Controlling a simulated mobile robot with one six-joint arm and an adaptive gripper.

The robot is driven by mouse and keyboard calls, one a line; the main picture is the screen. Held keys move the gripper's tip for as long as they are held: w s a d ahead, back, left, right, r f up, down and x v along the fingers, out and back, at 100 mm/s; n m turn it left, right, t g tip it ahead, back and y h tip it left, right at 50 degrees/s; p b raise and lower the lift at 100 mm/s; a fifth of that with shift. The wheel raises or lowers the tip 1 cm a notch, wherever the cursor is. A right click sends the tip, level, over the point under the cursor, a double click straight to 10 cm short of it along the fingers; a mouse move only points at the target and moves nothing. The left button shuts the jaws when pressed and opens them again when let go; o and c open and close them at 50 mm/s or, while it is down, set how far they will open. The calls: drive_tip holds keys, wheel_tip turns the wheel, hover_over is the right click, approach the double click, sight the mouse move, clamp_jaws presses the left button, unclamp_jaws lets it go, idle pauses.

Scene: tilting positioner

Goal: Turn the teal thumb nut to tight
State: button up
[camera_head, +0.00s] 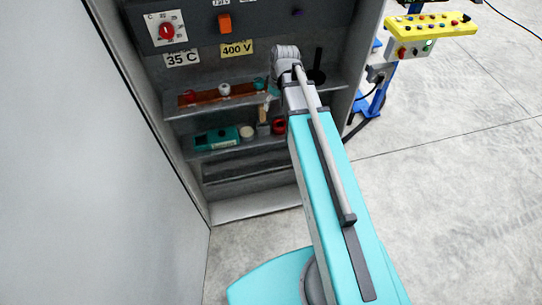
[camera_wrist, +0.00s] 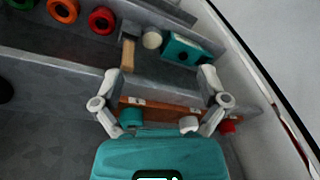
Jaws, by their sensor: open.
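The teal thumb nut (camera_head: 260,83) sits at the right end of a brown bar (camera_head: 207,97) on the upper shelf of the cabinet. A white nut (camera_head: 224,89) and a red nut (camera_head: 190,96) stand on the same bar. In the wrist view the teal nut (camera_wrist: 130,118) shows just inside my gripper's left finger, with the white nut (camera_wrist: 188,124) near the right finger. My gripper (camera_wrist: 160,78) is open and empty, its fingers spread wide. Its depth relative to the nuts is hard to tell. In the head view my wrist partly hides the gripper.
The lower shelf holds a teal box (camera_head: 217,138), a beige roll (camera_wrist: 152,39), a hammer-like tool (camera_wrist: 128,55) and a red ring (camera_wrist: 102,20). A dark cylinder (camera_head: 317,66) stands right of my wrist. A grey door (camera_head: 75,150) bounds the left.

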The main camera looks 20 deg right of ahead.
drive_tip(key=s+a+f+m+b, duration=0.2)
drive_tip(key=s+f+b, duration=0.3)
drive_tip(key=f+b, duration=0.2)
drive_tip(key=s+a+f+m+h+b, duration=0.1)
drive_tip(key=s+a+f+m+b, duration=0.1)
drive_tip(key=s+f+b, duration=0.3)
wheel_tip(320, 180, down, 4)
drive_tip(key=m+b, duration=0.1)
drive_tip(key=b, duration=0.2)
drive_tip(key=shift+s+a+m+g+h, duration=0.15)
drive_tip(key=shift+s+m+g+h, duration=0.05)
drive_tip(key=shift+m+g+h, duration=0.1)
idle(0.3)
drive_tip(key=shift+r, duration=0.1)
idle(1.3)
